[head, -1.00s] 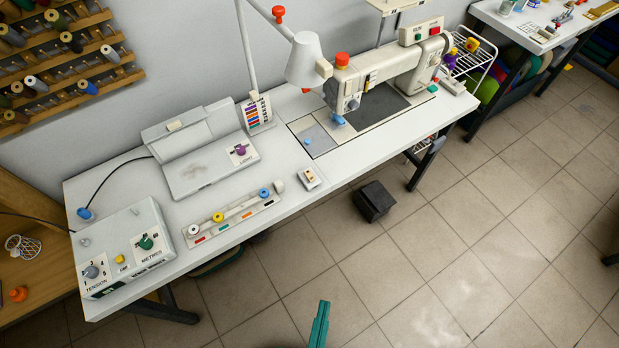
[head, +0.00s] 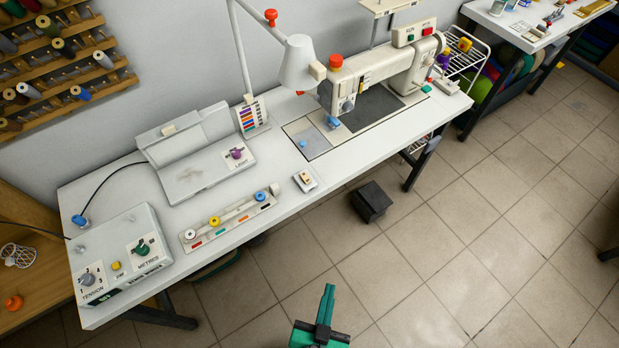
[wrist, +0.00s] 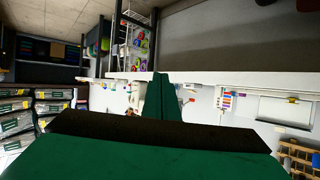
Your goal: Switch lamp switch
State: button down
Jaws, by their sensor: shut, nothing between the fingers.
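A white desk lamp (head: 299,62) with a jointed arm stands at the back of the sewing table (head: 330,165), its shade hanging left of the sewing machine. A small white box with a tan rocker switch (head: 305,181) sits at the table's front edge; I cannot read a label on it, or tell which way the rocker is set. A tan block (head: 318,71) shows on the lamp shade's side. My green gripper (head: 327,291) is shut and empty, over the floor in front of the table, apart from the switch. In the wrist view its fingers (wrist: 164,98) are together.
A sewing machine (head: 390,75) stands right of the lamp. A panel with coloured knobs (head: 230,219) lies left of the switch box. A control box (head: 120,255) is at the table's left end. A dark box (head: 371,202) is on the floor. The floor in front is otherwise clear.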

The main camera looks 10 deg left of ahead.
jog(key=w+a+f+n+y, duration=0.1)
jog(key=w+a+f+y, duration=0.1)
jog(key=w, duration=0.5)
jog(key=w+a+f+n+y, duration=0.1)
jog(key=w+y, duration=0.1)
jog(key=w, duration=0.5)
jog(key=w+r+n+y, duration=0.8)
jog(key=w+r, duration=0.1)
jog(key=r, duration=0.2)
jog(key=shift+a+r+g+y, duration=0.35)
jog(key=shift+g+y, duration=0.05)
jog(key=shift+w, duration=0.15)
send_over(309, 185)
jog(key=shift+s+d+f, duration=0.25)
jog(key=shift+s+d, duration=0.05)
jog(key=shift+d, duration=0.1)
jog(key=shift+w+a+f, duration=0.1)
jog(key=shift+w+f, duration=0.05)
jog(key=shift+f, duration=0.45)
jog(key=shift+w+a+f, duration=0.1)
jog(key=shift+f, duration=0.45)
jog(key=shift+w+a+f, duration=0.1)
jog(key=shift+a+f, duration=0.05)
jog(key=shift+f, duration=0.7)
